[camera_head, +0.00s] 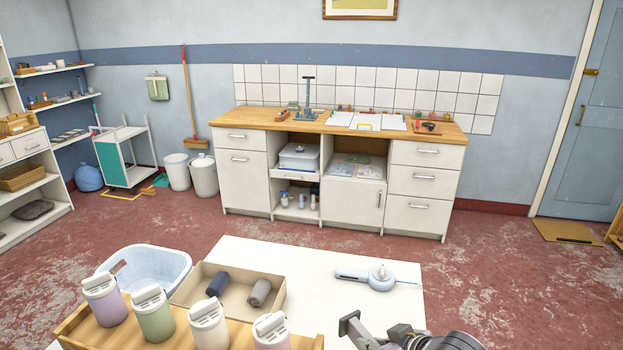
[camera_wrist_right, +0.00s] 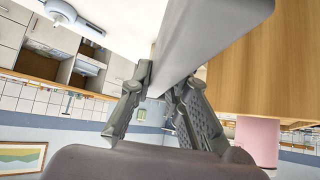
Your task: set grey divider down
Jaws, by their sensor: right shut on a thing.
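The grey divider (camera_wrist_right: 212,42) shows in the right wrist view as a long, flat grey bar or panel. My right gripper (camera_wrist_right: 164,82) is shut on it, with one finger on each side. In the head view my right gripper (camera_head: 360,332) is at the bottom edge, over or beside the near right part of the white table (camera_head: 325,257). I cannot make out the divider in the head view. What lies under the divider is hidden. My left gripper is not in view.
A wooden rack (camera_head: 80,325) with several pastel canisters stands front left; its wood (camera_wrist_right: 265,65) shows close to the divider in the wrist view. Behind it are a beige box (camera_head: 240,275) with two rolls and a blue basin (camera_head: 155,262). A blue-white device (camera_head: 378,278) lies right.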

